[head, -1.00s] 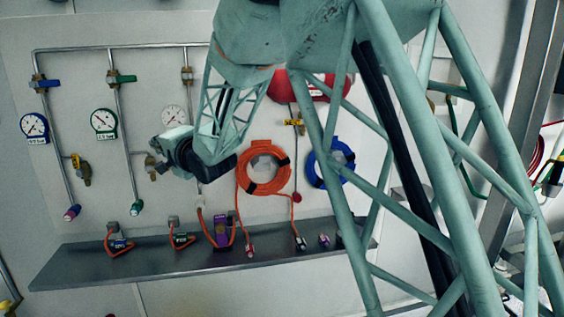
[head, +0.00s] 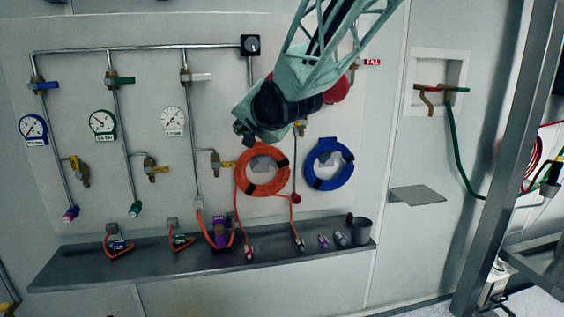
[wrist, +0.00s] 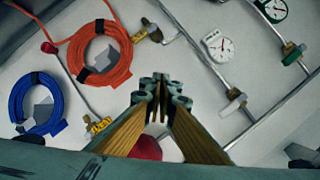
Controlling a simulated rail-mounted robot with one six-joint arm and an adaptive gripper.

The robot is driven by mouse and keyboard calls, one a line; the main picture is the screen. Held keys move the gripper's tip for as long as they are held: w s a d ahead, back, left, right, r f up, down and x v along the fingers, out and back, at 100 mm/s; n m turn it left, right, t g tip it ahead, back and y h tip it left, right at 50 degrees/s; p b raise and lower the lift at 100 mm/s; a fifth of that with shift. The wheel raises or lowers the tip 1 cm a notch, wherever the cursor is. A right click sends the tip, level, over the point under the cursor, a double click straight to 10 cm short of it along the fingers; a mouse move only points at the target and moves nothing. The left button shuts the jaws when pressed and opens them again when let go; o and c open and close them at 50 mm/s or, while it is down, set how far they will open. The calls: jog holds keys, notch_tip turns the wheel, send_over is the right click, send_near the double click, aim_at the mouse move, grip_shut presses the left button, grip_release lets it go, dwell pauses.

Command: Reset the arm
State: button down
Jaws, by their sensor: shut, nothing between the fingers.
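My arm hangs down from the top of the head view, in front of the wall panel (head: 90,100). My gripper (head: 243,136) is at its lower left end, above the orange hose coil (head: 262,174). In the wrist view my gripper (wrist: 161,88) has its fingertips together, with nothing held between them. The orange hose coil (wrist: 100,52) is at the upper left there, apart from the fingers. The blue hose coil (head: 330,165) hangs to the right of the orange one. A red object (head: 336,90) is partly hidden behind my arm.
Three gauges, including a white one (head: 173,121), and metal pipes with valves line the wall at left. A grey shelf (head: 80,267) below holds hose ends, a purple item (head: 221,231) and a grey cup (head: 362,231). A small bracket shelf (head: 416,194) and a metal post (head: 515,160) are at right.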

jog(key=s+d+f+n+g+h, duration=0.25)
jog(key=s+d+h, duration=0.25)
jog(key=s+d, duration=1.7)
jog(key=s+d+f+g, duration=0.2)
jog(key=s+d+f, duration=0.1)
jog(key=s, duration=0.8)
jog(key=s+d+f+n+g, duration=0.1)
jog(key=s+d+f, duration=0.3)
jog(key=s, duration=0.7)
jog(key=s+d+f+n+g+h, duration=0.1)
jog(key=s+d+f+g, duration=0.1)
jog(key=s, duration=1)
jog(key=shift+d+f+g+b, duration=0.4)
jog(key=shift+d+f, duration=0.25)
jog(key=shift+d, duration=0.15)
